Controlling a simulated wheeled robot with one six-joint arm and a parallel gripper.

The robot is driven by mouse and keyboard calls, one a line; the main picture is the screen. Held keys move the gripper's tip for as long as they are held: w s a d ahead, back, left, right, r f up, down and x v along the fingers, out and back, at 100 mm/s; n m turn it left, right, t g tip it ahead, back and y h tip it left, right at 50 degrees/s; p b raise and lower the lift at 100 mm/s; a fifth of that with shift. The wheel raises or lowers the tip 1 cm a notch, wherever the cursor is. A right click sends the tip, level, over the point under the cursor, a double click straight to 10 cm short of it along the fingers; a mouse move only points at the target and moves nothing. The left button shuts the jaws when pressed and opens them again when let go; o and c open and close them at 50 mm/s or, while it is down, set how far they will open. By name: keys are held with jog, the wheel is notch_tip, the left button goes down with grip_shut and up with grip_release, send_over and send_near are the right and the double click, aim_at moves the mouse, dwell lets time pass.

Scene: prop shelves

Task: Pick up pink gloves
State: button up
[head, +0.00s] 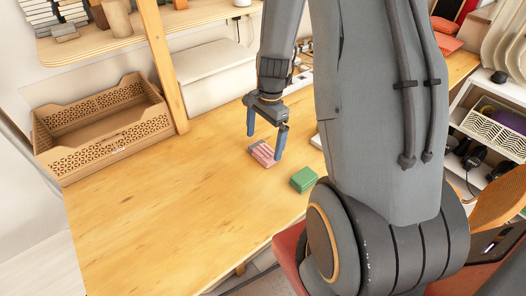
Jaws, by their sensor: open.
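The pink gloves (261,153) appear as a small pink bundle lying on the wooden table (160,220). My gripper (264,147) is open over the bundle, with one blue finger at its upper left and the other at its right edge. I cannot tell from this view how far the fingertips are above the table or whether they touch the bundle. The right finger covers part of the bundle's right side.
A green block (303,179) lies just right of the pink bundle. A wooden crate (62,172) stands at the table's left, by a wooden shelf post (163,65). A white box (213,73) stands behind. The table's left and front are clear.

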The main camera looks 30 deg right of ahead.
aim_at(263, 150)
jog(key=shift+s+a+f+p, duration=0.1)
jog(key=shift+f+p, duration=0.2)
jog(key=shift+f, duration=1.25)
jog(key=shift+c, duration=0.3)
jog(key=c, duration=1)
jog(key=shift+o, duration=0.2)
notch_tip(263, 150, up, 10)
jog(key=b, duration=0.1)
jog(key=shift+b, duration=0.4)
